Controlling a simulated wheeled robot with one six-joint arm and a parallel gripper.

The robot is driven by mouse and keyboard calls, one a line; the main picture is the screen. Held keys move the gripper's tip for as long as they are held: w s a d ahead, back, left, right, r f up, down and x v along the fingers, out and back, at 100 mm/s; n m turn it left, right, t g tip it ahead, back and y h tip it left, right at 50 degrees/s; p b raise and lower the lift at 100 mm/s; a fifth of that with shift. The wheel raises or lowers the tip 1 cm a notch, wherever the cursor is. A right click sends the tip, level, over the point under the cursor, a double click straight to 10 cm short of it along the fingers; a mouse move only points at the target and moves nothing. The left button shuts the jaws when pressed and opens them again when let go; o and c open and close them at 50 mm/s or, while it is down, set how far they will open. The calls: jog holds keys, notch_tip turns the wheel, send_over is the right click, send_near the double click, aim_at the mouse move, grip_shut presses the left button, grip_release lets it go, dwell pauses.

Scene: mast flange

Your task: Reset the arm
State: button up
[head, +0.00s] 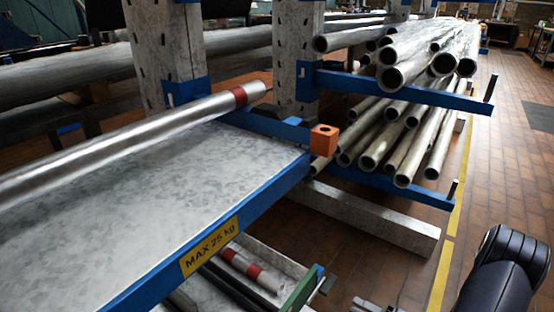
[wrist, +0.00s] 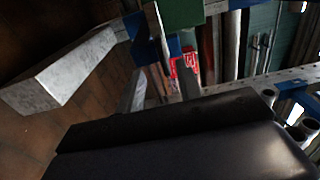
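My gripper (head: 345,294) is low in the head view, to the right of the lower shelf. Its two grey fingertips show apart, with nothing seen between them. In the wrist view the fingertips (wrist: 162,88) also stand apart, beyond a large dark part of my own arm. My dark arm link fills the lower right corner of the head view. A silver tube with a red band (head: 140,135) lies along the upper shelf (head: 110,210). Another red-banded piece (head: 250,270) lies on the lower level. A red patch (wrist: 185,68) shows beyond the fingers in the wrist view.
The shelf's blue front edge carries a yellow MAX 25 kg label (head: 209,247). An orange block (head: 323,140) sits at its corner. Blue rack arms (head: 400,90) hold several pipes. A pale beam (head: 370,220) lies on the floor. Brick floor (head: 510,150) is clear at right.

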aim_at(330, 290)
jog(key=shift+w+a+r+m+b, duration=0.15)
jog(key=shift+w+a+m+b, duration=0.3)
jog(key=shift+w+a+m, duration=0.6)
jog(key=shift+w+a+r+m+b, duration=0.1)
jog(key=shift+w+a+m+b, duration=0.6)
jog(key=shift+a, duration=0.7)
jog(key=shift+w+a+r+m+b, duration=0.15)
jog(key=shift+w+a+m+b, duration=0.1)
jog(key=shift+w+a+m, duration=0.7)
jog(key=shift+a, duration=0.25)
